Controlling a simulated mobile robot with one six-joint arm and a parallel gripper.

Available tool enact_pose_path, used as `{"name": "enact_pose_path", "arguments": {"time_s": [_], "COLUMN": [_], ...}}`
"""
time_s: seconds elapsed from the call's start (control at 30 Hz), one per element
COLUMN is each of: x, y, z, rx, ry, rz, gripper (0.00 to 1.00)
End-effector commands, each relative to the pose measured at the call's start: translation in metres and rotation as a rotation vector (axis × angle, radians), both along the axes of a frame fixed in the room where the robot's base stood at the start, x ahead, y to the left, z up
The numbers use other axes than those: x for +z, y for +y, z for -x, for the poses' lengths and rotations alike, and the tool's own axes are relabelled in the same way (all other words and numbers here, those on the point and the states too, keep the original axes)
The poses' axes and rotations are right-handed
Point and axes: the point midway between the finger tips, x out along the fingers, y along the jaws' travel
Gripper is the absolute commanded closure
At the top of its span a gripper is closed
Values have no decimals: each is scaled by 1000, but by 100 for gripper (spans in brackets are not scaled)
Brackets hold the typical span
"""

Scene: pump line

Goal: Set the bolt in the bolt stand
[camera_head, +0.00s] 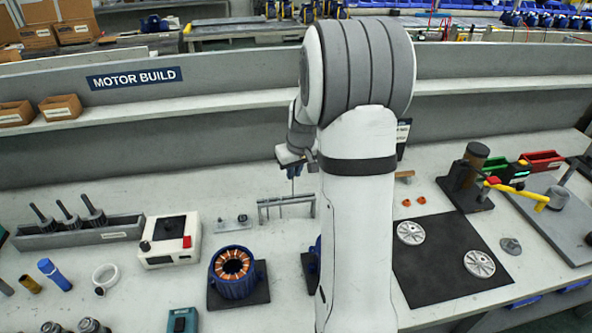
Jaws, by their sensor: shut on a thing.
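My gripper (293,171) is above the back middle of the bench, partly hidden by my own white arm. It is shut on the bolt (293,187), a thin dark shaft that points down, close to upright. A low grey rack, which looks like the bolt stand (270,203), is on the bench under the gripper. It has a top bar and several thin uprights. The bolt's lower end shows just above or in front of the bar; I cannot tell if they touch. The bolt's head is hidden in the jaws.
A small plate with pegs (232,224) and a white box with a red switch (171,240) are left of the rack. A blue motor housing with copper windings (233,272) stands in front. A black mat (440,265) with silver discs lies at right.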

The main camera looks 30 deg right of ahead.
Motion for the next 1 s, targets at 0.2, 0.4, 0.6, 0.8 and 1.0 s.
{"name": "enact_pose_path", "arguments": {"time_s": [0.2, 0.4, 0.6, 0.8, 1.0], "x": [-5, -7, -7, -8, -8], "y": [0, 0, 1, 1, 1], "z": [0, 0, 0, 0, 0], "rx": [0, 1, 1, 1, 1], "ry": [0, 0, 0, 0, 0], "rz": [0, 0, 0, 0, 0], "gripper": [100, 100, 100, 100, 100]}}
